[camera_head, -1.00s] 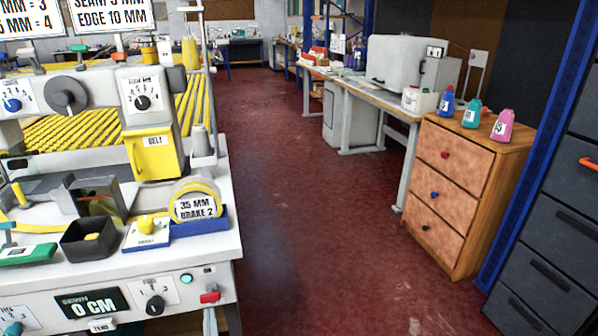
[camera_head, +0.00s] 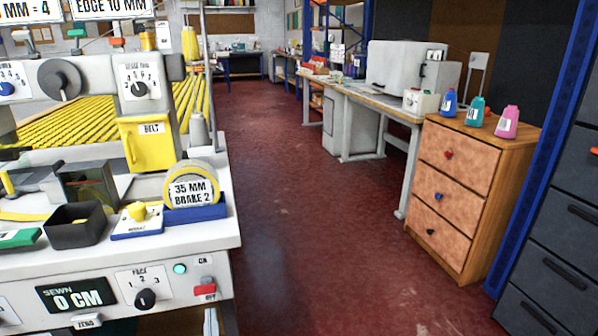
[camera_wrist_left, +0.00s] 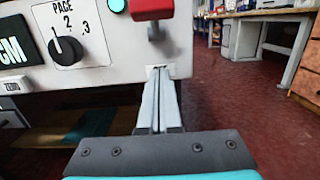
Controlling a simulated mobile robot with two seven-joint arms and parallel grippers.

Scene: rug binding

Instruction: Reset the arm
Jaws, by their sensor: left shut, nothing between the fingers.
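My left gripper (camera_wrist_left: 160,130) shows in the left wrist view. Its two grey fingers are pressed together with nothing between them. They point forward, low in front of the white sewing machine table, below the red switch (camera_wrist_left: 152,9). In the head view I cannot clearly make out the left gripper. My right gripper is in neither view now.
The white machine table (camera_head: 120,262) fills the left, with a black tray (camera_head: 76,226), a tape roll (camera_head: 193,187) and a control panel. A wooden drawer unit (camera_head: 445,200) carrying bottles stands right. The red floor (camera_head: 310,240) between them is clear.

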